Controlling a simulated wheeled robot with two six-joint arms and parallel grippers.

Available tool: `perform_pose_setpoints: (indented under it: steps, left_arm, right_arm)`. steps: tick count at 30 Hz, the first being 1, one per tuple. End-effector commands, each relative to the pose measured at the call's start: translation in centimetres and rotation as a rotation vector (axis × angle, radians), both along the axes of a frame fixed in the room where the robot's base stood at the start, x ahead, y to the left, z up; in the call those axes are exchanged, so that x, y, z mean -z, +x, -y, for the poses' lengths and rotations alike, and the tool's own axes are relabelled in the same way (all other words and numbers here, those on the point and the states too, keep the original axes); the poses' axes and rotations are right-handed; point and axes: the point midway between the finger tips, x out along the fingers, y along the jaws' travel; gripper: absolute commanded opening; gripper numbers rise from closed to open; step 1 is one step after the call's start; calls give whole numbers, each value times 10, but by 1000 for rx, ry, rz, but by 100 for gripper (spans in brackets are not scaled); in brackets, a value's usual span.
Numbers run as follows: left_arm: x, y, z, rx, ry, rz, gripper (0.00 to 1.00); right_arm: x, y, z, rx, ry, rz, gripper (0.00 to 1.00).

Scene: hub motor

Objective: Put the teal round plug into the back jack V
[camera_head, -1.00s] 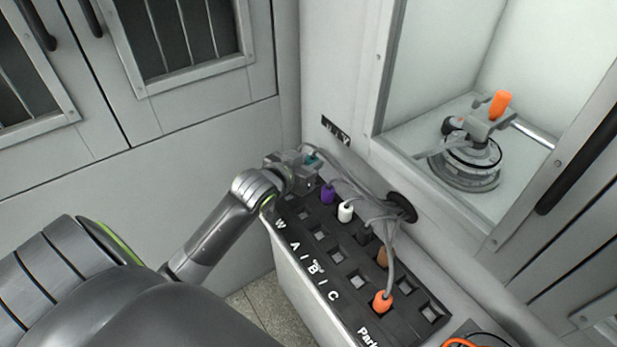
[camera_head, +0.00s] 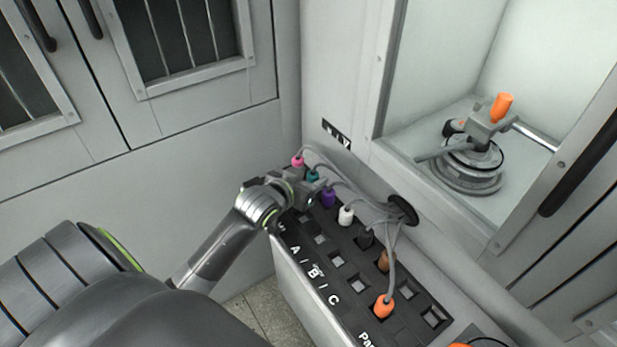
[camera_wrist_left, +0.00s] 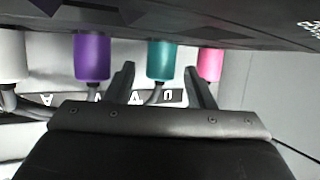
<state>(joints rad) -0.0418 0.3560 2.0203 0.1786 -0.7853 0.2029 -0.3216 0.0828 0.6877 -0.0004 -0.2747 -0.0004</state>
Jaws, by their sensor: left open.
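The teal round plug (camera_head: 312,176) stands in the back row of the black panel, between the pink and purple plugs, with a grey cable on it. My left gripper (camera_head: 307,192) is at this plug, from the front. In the left wrist view, the open fingers (camera_wrist_left: 159,72) are either side of the teal plug (camera_wrist_left: 161,60), with visible gaps. The wall label strip (camera_head: 336,134) is behind the row; its letters, U and V among them, show in the wrist view (camera_wrist_left: 150,98). The hole under the teal plug is hidden. My right gripper is not in view.
Pink (camera_head: 297,161), purple (camera_head: 328,197) and white (camera_head: 346,215) plugs stand close by in the same row. Brown (camera_head: 384,261) and orange (camera_head: 384,305) plugs stand further right. Grey cables run to a wall grommet (camera_head: 403,209). Empty square sockets lie in front.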

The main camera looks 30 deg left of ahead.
Motion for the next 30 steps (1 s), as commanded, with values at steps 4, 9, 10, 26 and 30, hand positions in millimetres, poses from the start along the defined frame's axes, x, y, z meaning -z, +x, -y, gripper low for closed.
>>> perform_pose_setpoints:
  steps: [4, 9, 10, 26, 30]
  left_arm:
    - [-2, -2, 0, 0, 1, 0, 49]
    - [-10, -21, 0, 1, 2, 1, 49]
    - [-13, -26, 0, 1, 2, 1, 49]
    - [-45, -106, 0, 0, 1, 0, 49]
    - [-47, -111, 0, 0, 1, 0, 49]
  right_arm:
    - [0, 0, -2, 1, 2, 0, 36]
    - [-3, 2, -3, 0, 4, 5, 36]
    - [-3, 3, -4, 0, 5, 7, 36]
    - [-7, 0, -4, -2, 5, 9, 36]
    - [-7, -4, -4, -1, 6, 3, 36]
